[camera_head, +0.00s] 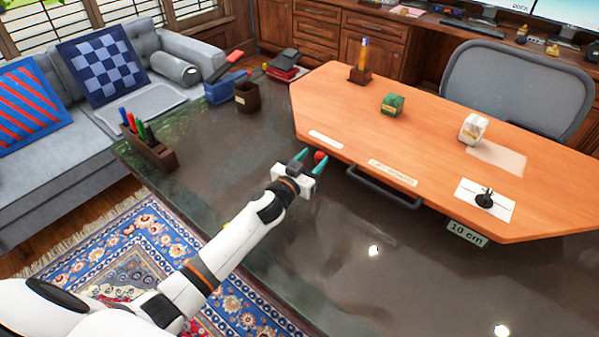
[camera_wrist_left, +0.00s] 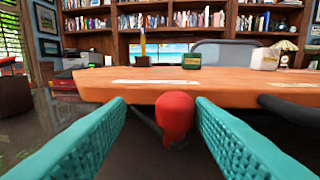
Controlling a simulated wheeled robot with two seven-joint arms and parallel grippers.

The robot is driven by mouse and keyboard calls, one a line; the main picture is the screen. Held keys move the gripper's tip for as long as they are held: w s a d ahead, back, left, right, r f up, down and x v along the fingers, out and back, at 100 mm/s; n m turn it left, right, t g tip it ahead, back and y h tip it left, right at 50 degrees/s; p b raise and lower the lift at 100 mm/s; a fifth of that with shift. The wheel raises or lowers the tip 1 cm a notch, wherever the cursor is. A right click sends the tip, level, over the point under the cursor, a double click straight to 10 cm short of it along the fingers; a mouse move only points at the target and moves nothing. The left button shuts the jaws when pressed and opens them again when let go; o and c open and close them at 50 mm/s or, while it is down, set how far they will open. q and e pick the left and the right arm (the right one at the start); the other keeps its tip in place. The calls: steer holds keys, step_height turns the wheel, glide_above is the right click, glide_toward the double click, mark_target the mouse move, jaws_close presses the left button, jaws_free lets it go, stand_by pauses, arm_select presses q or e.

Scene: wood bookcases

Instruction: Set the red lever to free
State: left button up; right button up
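The red lever (camera_head: 320,156) has a rounded red knob at the front edge of the orange wooden board, near its left end. In the left wrist view the red knob (camera_wrist_left: 175,114) stands between my two teal fingers, with a gap visible on each side. My left gripper (camera_head: 314,163) is open around or just short of the knob; I cannot tell the exact depth. A dark stem shows partly behind the knob. My right gripper is in neither view.
A dark handle (camera_head: 383,187) sticks out from the board's front edge, right of the lever. On the board (camera_head: 420,125) are a green block (camera_head: 393,104), a white block (camera_head: 473,129) and a black knob (camera_head: 485,199). A pen holder (camera_head: 150,146) stands left on the dark table.

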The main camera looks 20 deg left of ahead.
arm_select(q)
steer(key=s, duration=0.3)
steer(key=s+a, duration=0.1)
steer(key=s, duration=0.6)
steer(key=shift+a, duration=0.3)
